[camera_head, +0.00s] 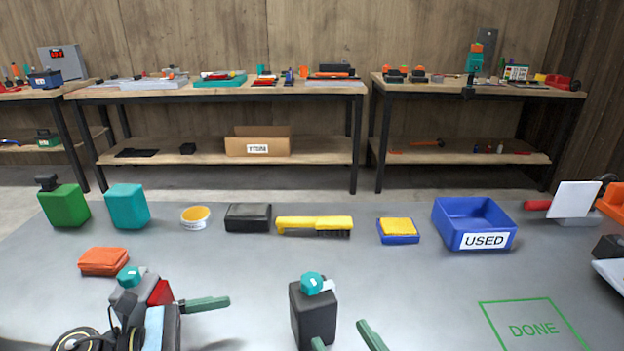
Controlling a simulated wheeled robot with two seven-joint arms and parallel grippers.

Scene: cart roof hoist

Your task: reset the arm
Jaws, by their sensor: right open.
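My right gripper (341,336) shows at the bottom centre as two green fingertips standing apart. It is open, with nothing visible between them. A black bottle with a teal cap (312,314) stands just beyond the left fingertip; I cannot tell whether they touch. My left gripper (207,304) is at the lower left, where one green finger points right. Its other finger is not clearly visible, so its opening is unclear. Grey, red and teal parts with dark cables crowd around it. Most of both arms is out of view.
The grey table holds a green can (64,206), a teal block (127,206), an orange block (104,262), a tape roll (196,218), a yellow brush (314,224), a sponge (398,231) and a blue USED bin (485,240). The green DONE outline (532,329) is empty.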

